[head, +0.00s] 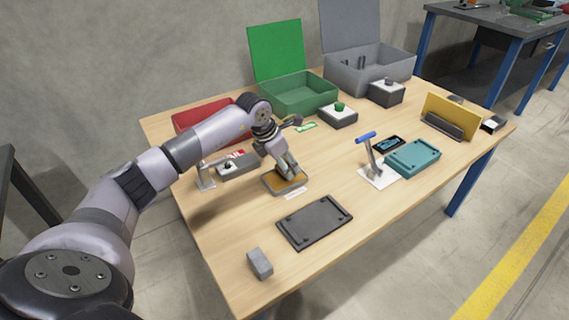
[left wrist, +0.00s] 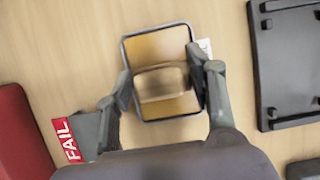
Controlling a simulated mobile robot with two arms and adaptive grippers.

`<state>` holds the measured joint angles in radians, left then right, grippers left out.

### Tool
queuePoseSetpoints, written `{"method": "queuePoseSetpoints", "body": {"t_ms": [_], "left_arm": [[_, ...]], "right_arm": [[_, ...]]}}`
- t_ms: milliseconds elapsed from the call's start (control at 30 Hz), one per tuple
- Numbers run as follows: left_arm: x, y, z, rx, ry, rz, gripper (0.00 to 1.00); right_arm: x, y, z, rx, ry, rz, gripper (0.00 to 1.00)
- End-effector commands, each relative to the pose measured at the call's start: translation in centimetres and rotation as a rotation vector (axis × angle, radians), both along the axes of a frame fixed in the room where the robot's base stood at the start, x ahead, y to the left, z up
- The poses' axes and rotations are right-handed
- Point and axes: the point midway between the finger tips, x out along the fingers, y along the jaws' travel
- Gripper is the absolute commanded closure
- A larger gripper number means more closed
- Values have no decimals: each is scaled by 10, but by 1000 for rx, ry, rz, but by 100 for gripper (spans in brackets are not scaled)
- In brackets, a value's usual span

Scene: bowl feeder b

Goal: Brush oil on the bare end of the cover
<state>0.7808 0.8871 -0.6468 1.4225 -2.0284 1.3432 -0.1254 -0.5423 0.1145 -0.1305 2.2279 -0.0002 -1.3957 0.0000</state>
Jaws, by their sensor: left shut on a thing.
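My left gripper (head: 286,168) is shut on a tan, blurred piece that looks like the brush (left wrist: 162,82); its lower end is hard to make out. It is over a shallow dark-rimmed tray with an amber floor (head: 270,185). In the left wrist view the fingertips are at both sides of the brush, with the tray rim (left wrist: 127,40) around it; I cannot tell whether it touches the amber surface. A teal raised-edge part (head: 412,157) and a dark flat plate (head: 314,221) lie to the right; I cannot tell which is the cover, and no bare end stands out.
A blue-handled tool (head: 367,137) stands on a white sheet. Green (head: 305,97), grey (head: 380,68) and red (head: 190,117) bins line the back and left. A small grey block (head: 260,263) is near the front edge. The wood between the plate and teal part is clear.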

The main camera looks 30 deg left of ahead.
Motion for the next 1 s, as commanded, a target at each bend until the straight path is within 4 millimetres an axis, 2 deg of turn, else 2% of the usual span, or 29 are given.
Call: {"method": "queuePoseSetpoints", "body": {"t_ms": [667,1000], "left_arm": [[0,0,-1,0,-1,0,73],[0,0,-3,0,0,0,73]], "right_arm": [[-1,0,-1,0,2,-1,34],[0,0,6,1,-4,-1,34]]}}
